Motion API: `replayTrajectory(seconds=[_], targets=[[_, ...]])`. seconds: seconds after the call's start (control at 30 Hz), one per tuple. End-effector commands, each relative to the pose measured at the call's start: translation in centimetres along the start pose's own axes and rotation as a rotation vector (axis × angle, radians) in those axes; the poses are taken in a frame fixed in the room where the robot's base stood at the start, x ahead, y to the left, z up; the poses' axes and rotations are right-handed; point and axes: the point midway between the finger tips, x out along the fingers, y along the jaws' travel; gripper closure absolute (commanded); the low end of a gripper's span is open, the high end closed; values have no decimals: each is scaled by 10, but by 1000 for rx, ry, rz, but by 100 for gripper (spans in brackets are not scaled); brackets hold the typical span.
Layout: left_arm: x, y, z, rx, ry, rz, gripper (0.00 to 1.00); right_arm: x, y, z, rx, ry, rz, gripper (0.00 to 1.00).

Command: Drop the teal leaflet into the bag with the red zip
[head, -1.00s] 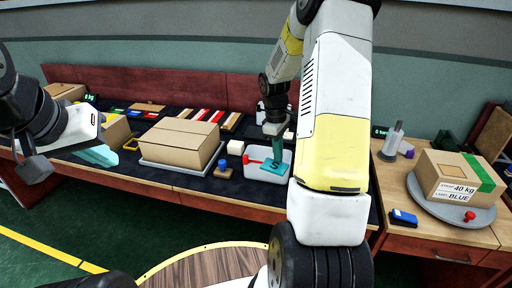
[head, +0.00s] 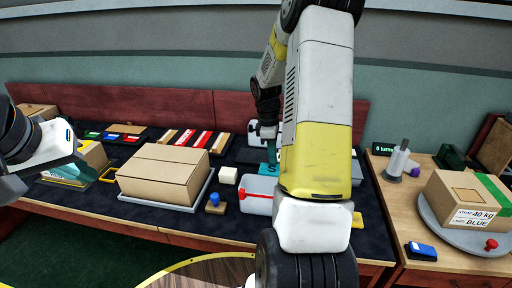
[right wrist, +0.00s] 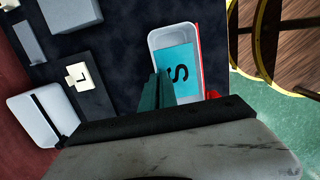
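The bag (head: 256,207) is a pale, open, tray-like holder with a red zip (head: 258,196) on its front edge; my right arm hides its right part in the head view. My right gripper (head: 268,168) is over the bag's back edge. Its teal fingers (right wrist: 157,82) overlap the leaflet's near left corner; I cannot tell whether they grip it or are apart. My left gripper (head: 72,168) is at far left, its finger gap unclear.
A large cardboard box (head: 163,173) stands on a grey plate left of the bag. A parcel (head: 465,202) rests on a round plate at right, beside a blue item (head: 422,251).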

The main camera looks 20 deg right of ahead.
Motion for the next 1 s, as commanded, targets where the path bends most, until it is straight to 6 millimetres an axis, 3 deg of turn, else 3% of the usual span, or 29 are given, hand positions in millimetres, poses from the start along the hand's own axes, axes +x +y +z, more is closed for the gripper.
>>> replayTrajectory(seconds=[0.43, 0.87, 1.0], targets=[[0, 0, 0, 0, 0, 0, 100, 48, -1, -6, 0, -1, -3, 100], [0, 0, 0, 0, 0, 0, 100, 56, 0, -7, 0, 0, -1, 100], [0, 0, 0, 0, 0, 0, 100, 56, 0, -7, 0, 0, -1, 72]])
